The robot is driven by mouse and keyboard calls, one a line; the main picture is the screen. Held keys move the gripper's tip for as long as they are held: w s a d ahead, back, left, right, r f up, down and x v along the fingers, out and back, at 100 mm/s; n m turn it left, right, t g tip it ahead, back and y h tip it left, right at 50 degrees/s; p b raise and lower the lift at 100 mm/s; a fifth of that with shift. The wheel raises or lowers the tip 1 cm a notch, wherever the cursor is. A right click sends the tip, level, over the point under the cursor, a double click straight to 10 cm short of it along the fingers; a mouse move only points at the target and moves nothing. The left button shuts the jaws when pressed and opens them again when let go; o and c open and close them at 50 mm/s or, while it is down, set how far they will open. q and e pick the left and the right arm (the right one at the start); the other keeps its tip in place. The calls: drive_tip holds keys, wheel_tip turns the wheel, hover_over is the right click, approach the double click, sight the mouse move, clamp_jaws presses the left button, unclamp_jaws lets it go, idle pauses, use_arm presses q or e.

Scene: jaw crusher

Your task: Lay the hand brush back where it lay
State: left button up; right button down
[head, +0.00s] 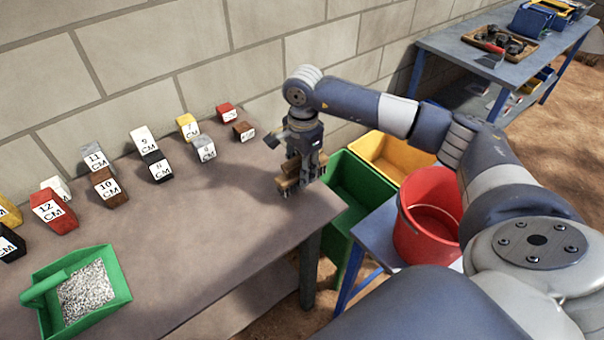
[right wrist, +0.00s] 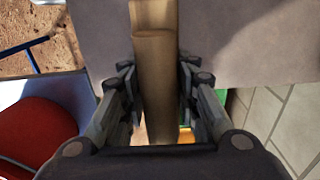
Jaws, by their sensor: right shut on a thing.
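The hand brush (right wrist: 155,62) is a brown, wooden-looking piece. In the right wrist view it runs up the picture between the fingers of my right gripper (right wrist: 157,100), which is shut on it. In the head view my right gripper (head: 301,176) points down at the right end of the grey-brown table (head: 200,245), with the brush (head: 289,187) at its fingertips. The brush is at or just above the tabletop near the edge; I cannot tell if it touches. Its bristles cannot be made out. My left gripper is not in view.
Several numbered blocks (head: 53,210) stand along the wall side of the table. A green dustpan (head: 113,276) with gravel lies at front left. Beyond the table's right edge are a green bin (head: 350,190), a yellow bin (head: 395,155) and a red bucket (head: 430,215). The table's middle is clear.

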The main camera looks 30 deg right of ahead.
drive_tip(key=shift+w+d, duration=0.1)
drive_tip(key=shift+w, duration=0.2)
wheel_tip(320, 180, down, 3)
drive_tip(key=shift+f+p, duration=0.1)
drive_tip(key=shift+p, duration=0.8)
drive_tip(key=shift+f, duration=0.2)
drive_tip(key=shift+f+b, duration=0.2)
drive_tip(key=shift+b, duration=0.15)
drive_tip(key=c, duration=1.2)
unclamp_jaws()
drive_tip(key=shift+r, duration=0.1)
